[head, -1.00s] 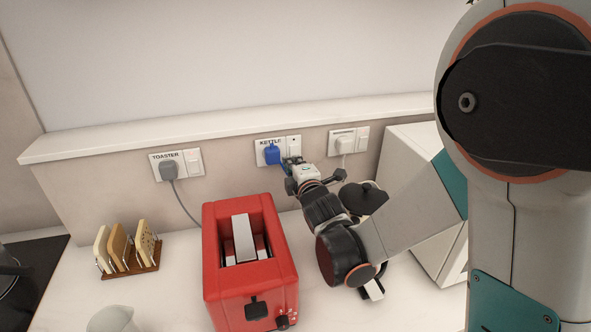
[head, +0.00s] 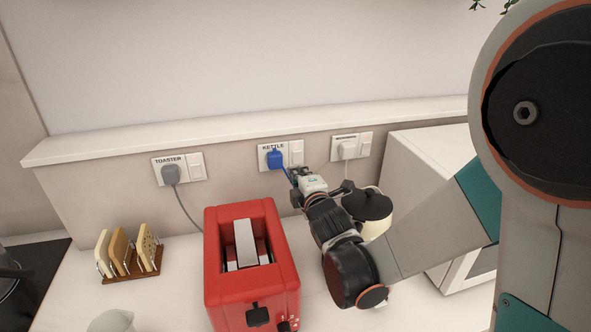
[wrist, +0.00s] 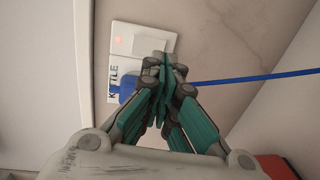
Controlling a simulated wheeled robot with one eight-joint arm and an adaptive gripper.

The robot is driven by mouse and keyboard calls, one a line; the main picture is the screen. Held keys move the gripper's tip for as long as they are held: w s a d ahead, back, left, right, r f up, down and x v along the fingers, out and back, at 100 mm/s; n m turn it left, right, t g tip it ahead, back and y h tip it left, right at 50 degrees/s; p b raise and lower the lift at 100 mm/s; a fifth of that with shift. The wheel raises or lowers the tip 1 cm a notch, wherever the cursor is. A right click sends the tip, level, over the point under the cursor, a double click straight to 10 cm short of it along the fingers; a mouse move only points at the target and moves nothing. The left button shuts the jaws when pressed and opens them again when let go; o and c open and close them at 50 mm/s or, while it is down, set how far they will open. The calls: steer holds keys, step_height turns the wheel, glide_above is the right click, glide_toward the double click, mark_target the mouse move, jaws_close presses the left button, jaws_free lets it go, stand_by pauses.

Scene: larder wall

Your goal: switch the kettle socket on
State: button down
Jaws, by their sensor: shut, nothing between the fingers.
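The kettle socket (head: 266,163) is a white plate on the wall marked KETTLE, with a blue plug (head: 275,159) in it and a switch (head: 297,153) on its right half. In the wrist view the plate's switch half (wrist: 143,43) shows a small lit red light (wrist: 118,39). My gripper (head: 294,172) is shut and empty, just below the switch in the head view. In the wrist view the closed fingertips (wrist: 163,62) overlap the plate's edge; I cannot tell whether they touch it. The blue cord runs behind them.
The toaster socket (head: 195,166) is to the left and another socket (head: 365,144) to the right. A red toaster (head: 222,285) stands in front, left of my arm. A cream kettle (head: 373,226) with a dark lid and a white microwave (head: 425,150) are to the right.

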steer(key=v, duration=0.8)
steer(key=shift+s, duration=0.25)
steer(key=shift+d, duration=0.1)
